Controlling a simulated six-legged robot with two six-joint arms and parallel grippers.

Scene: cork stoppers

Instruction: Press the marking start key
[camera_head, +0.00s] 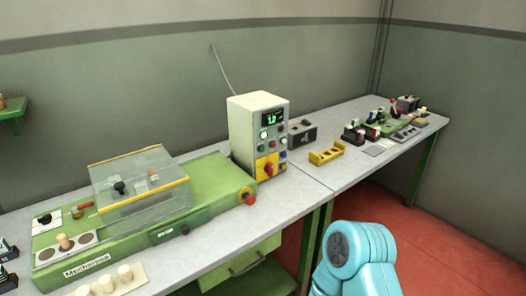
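A pale control box (245,140) stands on the bench against the wall. Its front has a lit green display (272,118), a glowing green-white button (264,134), several small coloured buttons and a red rotary switch (269,169) on a yellow plate. Which of these is the marking start key cannot be read at this size. A green machine (215,178) with a clear hinged cover (140,178) lies left of the box. A pale blue link of my arm shows at the bottom right, apart from the bench. Neither gripper is in view.
A red knob (248,196) sticks out at the green machine's right end. Cork stoppers (125,272) stand on a pale strip at front left. A yellow rack (326,153), a dark box (301,134) and small tools occupy the right bench (345,175). Its front edge is clear.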

